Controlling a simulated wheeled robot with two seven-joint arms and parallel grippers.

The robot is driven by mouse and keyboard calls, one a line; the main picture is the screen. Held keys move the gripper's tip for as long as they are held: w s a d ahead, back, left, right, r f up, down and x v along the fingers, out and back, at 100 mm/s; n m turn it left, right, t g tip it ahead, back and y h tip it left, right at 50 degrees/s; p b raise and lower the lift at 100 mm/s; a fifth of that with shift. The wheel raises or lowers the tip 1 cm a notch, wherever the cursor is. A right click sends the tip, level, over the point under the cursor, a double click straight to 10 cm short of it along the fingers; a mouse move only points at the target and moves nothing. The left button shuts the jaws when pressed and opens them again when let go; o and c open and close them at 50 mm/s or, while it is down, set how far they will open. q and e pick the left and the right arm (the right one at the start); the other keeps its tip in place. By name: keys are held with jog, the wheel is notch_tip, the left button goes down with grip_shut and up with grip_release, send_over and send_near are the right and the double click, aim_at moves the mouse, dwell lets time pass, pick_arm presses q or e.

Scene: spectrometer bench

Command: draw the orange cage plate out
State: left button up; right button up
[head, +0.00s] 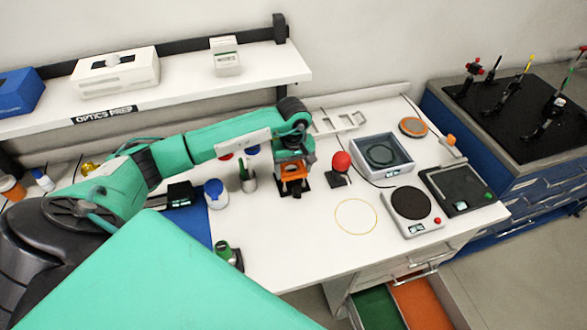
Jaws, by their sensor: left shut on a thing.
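The orange cage plate (292,171) stands upright at the middle of the white bench, over a small black base (295,190). My left gripper (293,163) reaches in from the left, points down and is shut on the plate from above. The gripper and wrist hide the plate's upper part. I cannot tell whether the plate is still seated in the base. My right gripper is not in view.
A red ball on a black stand (341,163) is close at the right. A cup with green tools (247,180) is close at the left. Further right are a grey tray (408,171) and a round-topped hotplate (426,228).

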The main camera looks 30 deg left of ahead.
pick_arm(q)
jog(key=shift+r, duration=0.1)
dwell(0.6)
jog(key=shift+r, duration=0.65)
jog(key=shift+d, duration=0.1)
